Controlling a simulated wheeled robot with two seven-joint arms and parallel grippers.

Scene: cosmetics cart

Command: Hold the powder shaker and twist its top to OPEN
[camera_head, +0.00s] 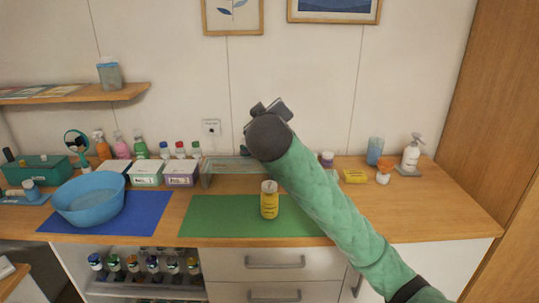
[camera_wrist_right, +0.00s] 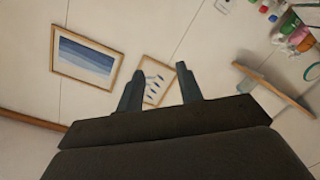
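The powder shaker is a small yellow cylinder (camera_head: 269,203) with a pale top, standing upright on the green mat (camera_head: 215,215). My right gripper (camera_head: 268,108) is raised above and behind the shaker in the head view, apart from it. In the right wrist view its two dark fingers (camera_wrist_right: 158,84) stand apart with nothing between them. They point towards the wall, and the shaker is not in that view. My left gripper is not in view.
A blue basin (camera_head: 90,199) stands on a blue mat (camera_head: 145,214) at the left. A clear stand (camera_head: 222,170) and several bottles line the back. The counter's right front is clear.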

